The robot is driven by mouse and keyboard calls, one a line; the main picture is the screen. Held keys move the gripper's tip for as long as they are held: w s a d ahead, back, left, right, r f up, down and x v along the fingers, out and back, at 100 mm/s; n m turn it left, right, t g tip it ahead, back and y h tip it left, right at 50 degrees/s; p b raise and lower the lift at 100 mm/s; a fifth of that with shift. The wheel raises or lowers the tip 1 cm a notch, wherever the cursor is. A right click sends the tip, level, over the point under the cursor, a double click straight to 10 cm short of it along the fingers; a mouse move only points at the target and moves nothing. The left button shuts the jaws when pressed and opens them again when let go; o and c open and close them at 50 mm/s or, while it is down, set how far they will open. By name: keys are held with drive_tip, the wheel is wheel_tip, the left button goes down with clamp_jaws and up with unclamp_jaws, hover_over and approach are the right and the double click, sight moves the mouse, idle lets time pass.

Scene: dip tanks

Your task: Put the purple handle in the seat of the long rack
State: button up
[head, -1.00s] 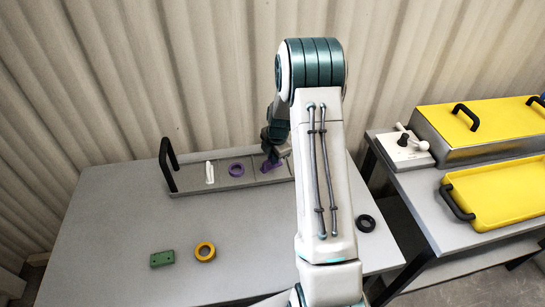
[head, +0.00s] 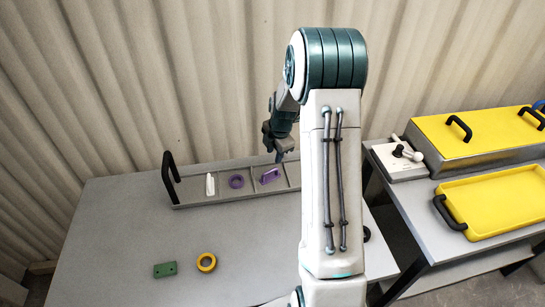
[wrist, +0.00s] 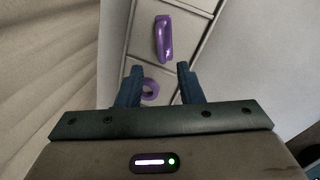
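The purple handle (head: 270,175) lies in a compartment of the long rack (head: 190,202), to the right of the purple ring (head: 236,182). In the wrist view the purple handle (wrist: 163,38) shows whole inside its compartment, beyond my fingertips and not touched by them. My gripper (head: 280,155) is above the rack, raised over the handle. In the wrist view my gripper (wrist: 158,85) has its two blue fingers spread apart with nothing between them; the purple ring (wrist: 149,90) shows below, between them. The rack's right end is hidden by my arm.
A white piece (head: 210,185) stands in the rack's left compartment, by the black upright handle (head: 169,175). The right table holds a yellow-lidded tank (head: 480,135) and a yellow tray (head: 490,200).

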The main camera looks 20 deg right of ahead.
drive_tip(key=s+a+r+m, duration=0.45)
drive_tip(key=s+r, duration=0.25)
drive_tip(key=r, duration=0.2)
drive_tip(key=s+a+r+m, duration=0.4)
drive_tip(key=s+r+m, duration=0.15)
drive_tip(key=r, duration=0.25)
drive_tip(key=s+a+r+m, duration=0.2)
drive_tip(key=s+m, duration=0.3)
drive_tip(key=s, duration=0.3)
drive_tip(key=s+a+r+m+t, duration=0.1)
drive_tip(key=s+a+r+m, duration=0.1)
drive_tip(key=s+m, duration=0.3)
drive_tip(key=s, duration=0.3)
drive_tip(key=shift+a+t, duration=0.2)
drive_tip(key=shift+t, duration=0.1)
drive_tip(key=shift+s, duration=0.1)
